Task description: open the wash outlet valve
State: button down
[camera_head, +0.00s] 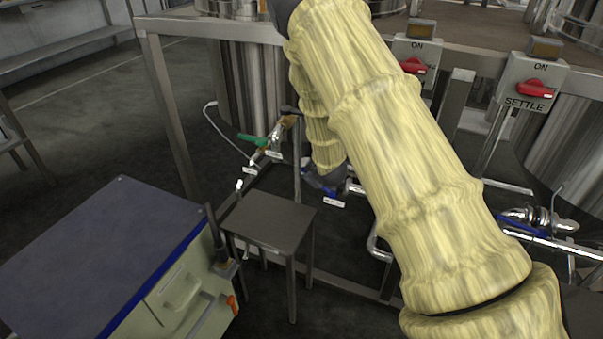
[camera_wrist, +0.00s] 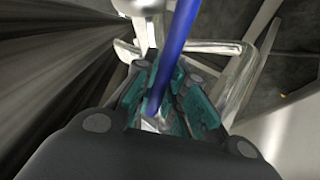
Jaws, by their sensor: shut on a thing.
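My gripper (camera_wrist: 166,92) has its teal-padded fingers closed around a long blue handle (camera_wrist: 186,40) in the wrist view. The handle runs upward in that picture from between the fingers, in front of silver pipework (camera_wrist: 212,47). In the head view my yellow-sleeved arm reaches down, and my gripper (camera_head: 322,180) is low among the pipes and mostly hidden. A small blue part (camera_head: 330,191) shows beside it, above a white label (camera_head: 334,203) too small to read. The valve body is mostly hidden, so its exact setting cannot be told.
A green-handled valve (camera_head: 254,140) with white tags sits left of my gripper. A grey stool (camera_head: 268,218) and a blue-topped cabinet (camera_head: 105,255) stand in front. A steel tank (camera_head: 255,85) and frame leg (camera_head: 170,115) are behind. Red switches (camera_head: 413,66) are at upper right.

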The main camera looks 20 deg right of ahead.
dwell(0.3)
jog(key=c, duration=1.5)
grip_release()
jog(key=shift+o, duration=0.2)
jog(key=v, duration=1.2)
jog(key=shift+f, duration=0.15)
